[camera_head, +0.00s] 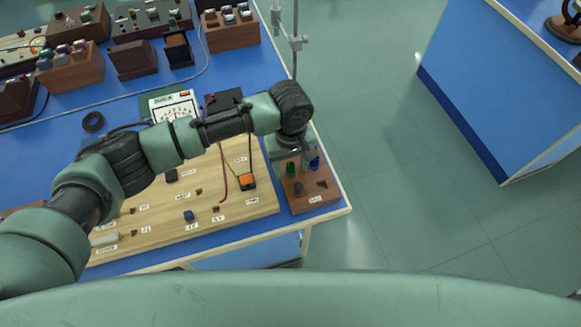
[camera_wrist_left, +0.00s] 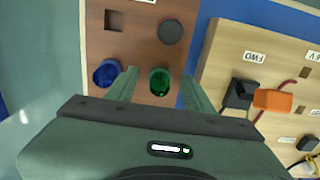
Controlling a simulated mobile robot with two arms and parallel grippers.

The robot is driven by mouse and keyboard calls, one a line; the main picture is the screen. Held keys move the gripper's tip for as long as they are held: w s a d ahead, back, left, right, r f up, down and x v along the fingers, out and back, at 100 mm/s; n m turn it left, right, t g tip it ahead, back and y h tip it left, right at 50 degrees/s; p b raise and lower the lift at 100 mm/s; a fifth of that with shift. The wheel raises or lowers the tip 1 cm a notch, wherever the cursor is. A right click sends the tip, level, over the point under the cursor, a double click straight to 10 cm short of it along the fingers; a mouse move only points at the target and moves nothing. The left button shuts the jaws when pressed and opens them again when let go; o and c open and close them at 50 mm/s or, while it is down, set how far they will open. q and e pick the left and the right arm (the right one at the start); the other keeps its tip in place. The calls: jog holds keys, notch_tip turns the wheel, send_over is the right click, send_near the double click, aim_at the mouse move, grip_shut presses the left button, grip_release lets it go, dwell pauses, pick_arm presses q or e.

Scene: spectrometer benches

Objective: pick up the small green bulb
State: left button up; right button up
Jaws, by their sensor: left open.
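The small green bulb (camera_head: 291,169) stands upright on a small brown wooden block (camera_head: 312,199) at the bench's front right corner. It also shows in the left wrist view (camera_wrist_left: 159,82). A blue bulb (camera_head: 314,162) stands beside it on the same block, and shows left of my fingers in the wrist view (camera_wrist_left: 106,73). My left gripper (camera_wrist_left: 160,77) is open and points down over the block. The green bulb lies between its two fingers in the wrist view, with gaps on both sides. In the head view the wrist partly hides the fingers. My right gripper is not in view.
A light wooden board (camera_head: 236,205) with labels, an orange part (camera_head: 248,181) and wires lies left of the block. A meter (camera_head: 175,106) and several wooden racks stand farther back. A metal stand (camera_head: 296,40) rises behind.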

pick_arm(q)
grip_shut()
jog(key=shift+r, duration=0.1)
